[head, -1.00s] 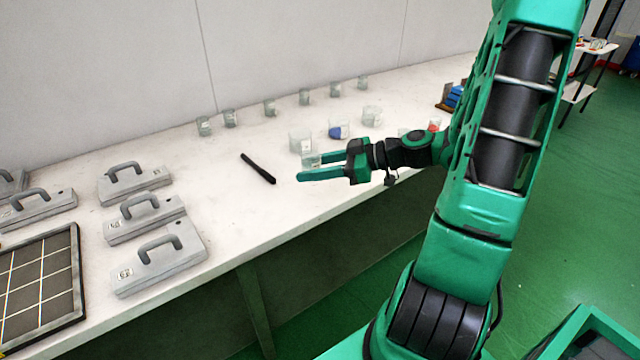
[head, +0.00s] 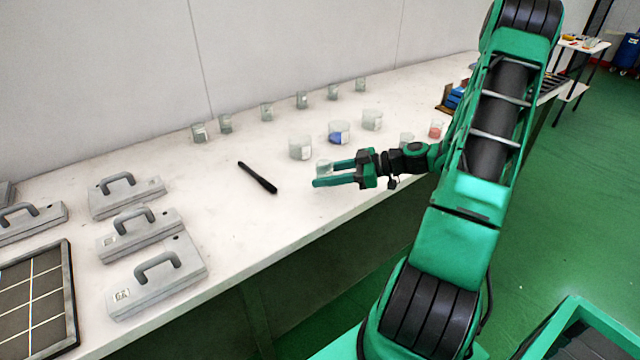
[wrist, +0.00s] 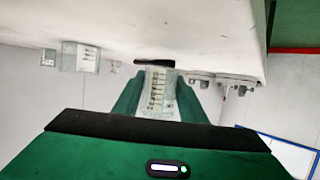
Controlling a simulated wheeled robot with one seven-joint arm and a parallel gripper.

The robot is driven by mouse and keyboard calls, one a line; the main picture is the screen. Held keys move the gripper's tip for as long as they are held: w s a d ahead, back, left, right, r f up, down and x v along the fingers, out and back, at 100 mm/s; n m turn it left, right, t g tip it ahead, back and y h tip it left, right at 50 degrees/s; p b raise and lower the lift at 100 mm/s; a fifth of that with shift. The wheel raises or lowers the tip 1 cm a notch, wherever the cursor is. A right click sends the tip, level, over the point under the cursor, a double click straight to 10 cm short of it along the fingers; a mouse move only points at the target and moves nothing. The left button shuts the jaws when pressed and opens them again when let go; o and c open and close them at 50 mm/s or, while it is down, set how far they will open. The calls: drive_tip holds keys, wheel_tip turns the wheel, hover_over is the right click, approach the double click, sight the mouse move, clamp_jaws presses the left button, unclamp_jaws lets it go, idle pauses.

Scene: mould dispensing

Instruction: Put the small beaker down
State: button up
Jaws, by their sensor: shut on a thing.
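My gripper (head: 337,174) reaches in from the right over the white table (head: 230,225), near its front edge. It is shut on the small beaker (head: 323,167), a clear glass one. In the wrist view the small beaker (wrist: 158,92) sits between the two green fingers, with dark graduation marks on its side. In the head view the near finger and the glass overlap, and I cannot tell whether its base touches the table.
A larger clear beaker (head: 301,147), a beaker with blue contents (head: 339,132) and another clear beaker (head: 372,120) stand just behind. A row of small beakers lines the back. A black stick (head: 257,177) and grey cases (head: 155,275) lie left. Table between stick and gripper is clear.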

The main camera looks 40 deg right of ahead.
wheel_tip(320, 180, down, 2)
drive_tip(key=shift+f, duration=0.15)
drive_tip(key=shift+a+f, duration=0.1)
drive_tip(key=shift+f, duration=0.2)
drive_tip(key=shift+w+a, duration=0.1)
drive_tip(key=shift+a, duration=0.05)
drive_tip(key=o, duration=1.1)
drive_tip(key=shift+c, duration=0.2)
